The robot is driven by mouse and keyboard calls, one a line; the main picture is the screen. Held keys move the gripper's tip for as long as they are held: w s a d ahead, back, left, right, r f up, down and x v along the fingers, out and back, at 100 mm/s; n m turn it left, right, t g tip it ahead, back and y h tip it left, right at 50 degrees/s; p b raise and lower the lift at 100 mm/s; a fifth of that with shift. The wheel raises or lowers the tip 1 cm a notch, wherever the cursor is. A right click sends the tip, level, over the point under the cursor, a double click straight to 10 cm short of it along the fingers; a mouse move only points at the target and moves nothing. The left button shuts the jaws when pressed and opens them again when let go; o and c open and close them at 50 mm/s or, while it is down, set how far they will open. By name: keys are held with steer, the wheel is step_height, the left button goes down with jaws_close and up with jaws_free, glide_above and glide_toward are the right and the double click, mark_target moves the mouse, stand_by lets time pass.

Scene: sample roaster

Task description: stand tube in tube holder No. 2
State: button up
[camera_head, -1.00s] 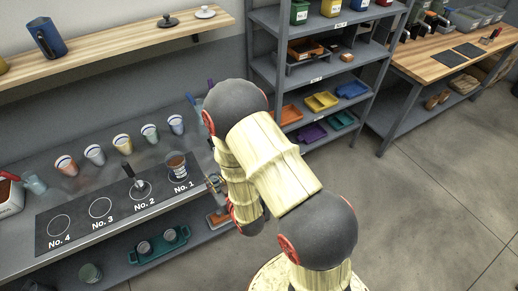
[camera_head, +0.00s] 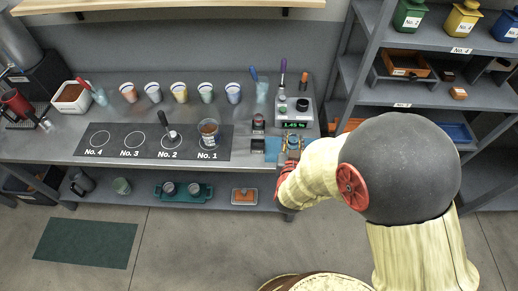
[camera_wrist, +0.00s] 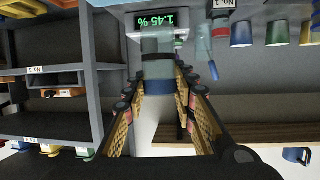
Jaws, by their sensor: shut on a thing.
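My gripper (camera_head: 291,144) is at the right end of the counter, just in front of the scale-like device. In the wrist view my gripper (camera_wrist: 157,80) has its fingers on both sides of a clear tube (camera_wrist: 158,62) with a blue end, and is shut on it. The tube is small and partly hidden by the fingers in the head view. Two small dark blocks, one behind (camera_head: 258,123) and one in front (camera_head: 258,146), stand left of my gripper and look like tube holders. I cannot read which is No. 2.
The device (camera_head: 294,115) reads 1.45 %. A flat blue piece (camera_head: 272,149) is beside my gripper. A black mat (camera_head: 95,150) numbered No. 1 to No. 4 lies further left; coloured cups stand behind.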

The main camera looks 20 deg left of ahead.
steer(key=s+a+r+n+y+b, duration=0.1)
steer(key=s+a+r, duration=0.1)
steer(key=s+a, duration=0.35)
steer(key=s+a+r, duration=0.1)
steer(key=s+a, duration=0.2)
steer(key=a, duration=0.6)
steer(key=shift+y, duration=0.3)
steer(key=shift+w+d+f+b, duration=0.1)
steer(key=shift+w+f+b, duration=1.7)
steer(key=shift+w+f, duration=1.5)
steer(key=shift+w+d+f+b, duration=0.1)
steer(key=shift+w+f+b, duration=1.65)
steer(key=shift+w+f, duration=1.45)
steer(key=shift+w, duration=0.15)
steer(key=o, duration=1.2)
steer(key=shift+c, duration=0.2)
